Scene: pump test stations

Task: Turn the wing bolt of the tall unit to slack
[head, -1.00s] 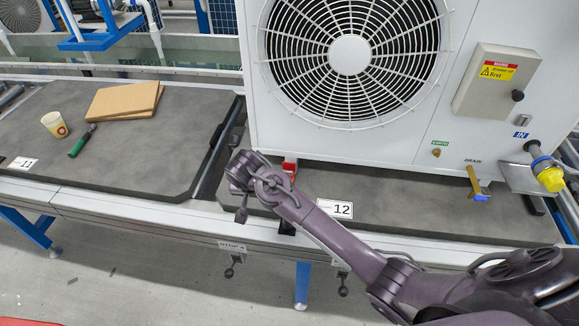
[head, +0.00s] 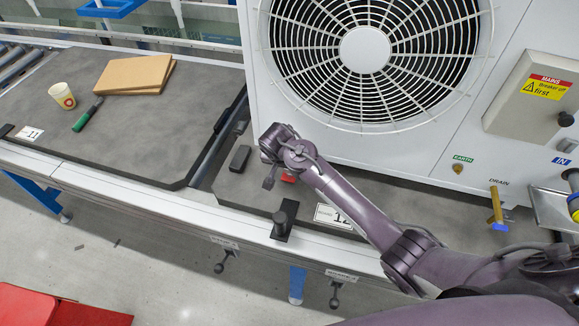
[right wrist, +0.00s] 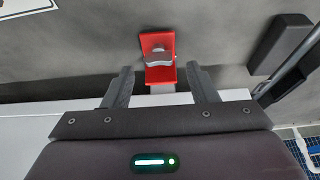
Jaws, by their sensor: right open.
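The tall unit is the white cabinet with the round fan grille (head: 365,50). At its lower left a red bracket (head: 288,178) shows partly behind my right arm. The right wrist view shows this red bracket (right wrist: 160,40) with a grey wing bolt (right wrist: 158,58) on it, lying roughly crosswise in the picture. My right gripper (right wrist: 160,70) is open. Its two fingers are apart, one on either side of the bracket's near end, and the wing bolt lies ahead, between the lines of the fingers. My left gripper is not in view.
A black block (head: 240,158) and a black knob post (head: 284,218) stand near the bracket. A brass drain valve (head: 496,205) and grey mains box (head: 535,95) are at the right. The left mat (head: 140,140) carries a cup (head: 62,96), green marker (head: 87,114) and brown boards (head: 135,74).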

